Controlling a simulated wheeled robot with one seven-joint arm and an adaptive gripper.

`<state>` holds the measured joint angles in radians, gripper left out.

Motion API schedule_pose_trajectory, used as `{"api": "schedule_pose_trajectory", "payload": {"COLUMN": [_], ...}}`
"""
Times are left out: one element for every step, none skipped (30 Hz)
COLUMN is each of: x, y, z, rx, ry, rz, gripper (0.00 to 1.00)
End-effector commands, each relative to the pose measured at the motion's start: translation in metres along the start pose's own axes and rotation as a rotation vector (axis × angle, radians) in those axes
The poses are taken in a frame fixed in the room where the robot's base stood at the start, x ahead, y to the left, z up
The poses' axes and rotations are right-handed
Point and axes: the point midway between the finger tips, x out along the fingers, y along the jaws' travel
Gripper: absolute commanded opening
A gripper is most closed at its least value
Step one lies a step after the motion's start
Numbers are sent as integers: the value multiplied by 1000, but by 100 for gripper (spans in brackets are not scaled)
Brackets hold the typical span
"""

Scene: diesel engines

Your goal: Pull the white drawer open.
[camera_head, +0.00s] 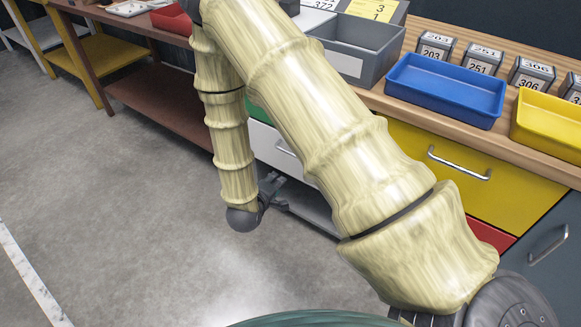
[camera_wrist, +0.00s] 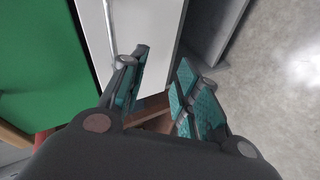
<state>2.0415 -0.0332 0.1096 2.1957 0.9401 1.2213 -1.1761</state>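The white drawer (camera_head: 262,143) is on the workbench's front, partly hidden behind my arm in the head view. Its metal bar handle (camera_head: 287,149) shows just left of my upper arm link. My gripper (camera_head: 278,193) is low in front of the bench, below the handle in the picture. In the wrist view the white drawer front (camera_wrist: 150,30) fills the upper middle, and its handle (camera_wrist: 109,25) runs down towards the left finger. My gripper (camera_wrist: 163,58) is open there, with a clear gap between its teal pads. The handle is not between the pads; whether the left finger touches it I cannot tell.
A green drawer front (camera_wrist: 45,60) adjoins the white one. A yellow drawer (camera_head: 470,175) and a red one (camera_head: 490,236) are to the right. A grey bin (camera_head: 355,45) and a blue tray (camera_head: 445,90) stand on the bench top. The grey floor (camera_head: 130,200) on the left is clear.

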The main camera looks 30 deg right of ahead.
Motion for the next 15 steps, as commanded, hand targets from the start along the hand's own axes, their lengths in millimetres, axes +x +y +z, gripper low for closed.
{"api": "schedule_pose_trajectory", "payload": {"x": [10,13,15,16,17,18,18,18,18,17,17,16,15,14,14], "y": [-4,0,5,8,12,17,20,23,26,28,31,33,35,36,38], "z": [-6,-10,-14,-17,-19,-22,-24,-26,-28,-29,-30,-31,-32,-32,-32], "rx": [-20,-35,-57,-72,-87,-106,-120,-133,-148,-158,-167,-177,-185,-191,-198], "ry": [-10,-21,-38,-52,-67,-88,-104,-120,-140,-154,-166,-183,-192,-202,-211], "rz": [53,83,122,150,175,207,227,246,267,282,294,306,314,321,328], "gripper": [32,32,32,32,32,32,32,32,32,32,32,32,32,32,32]}}
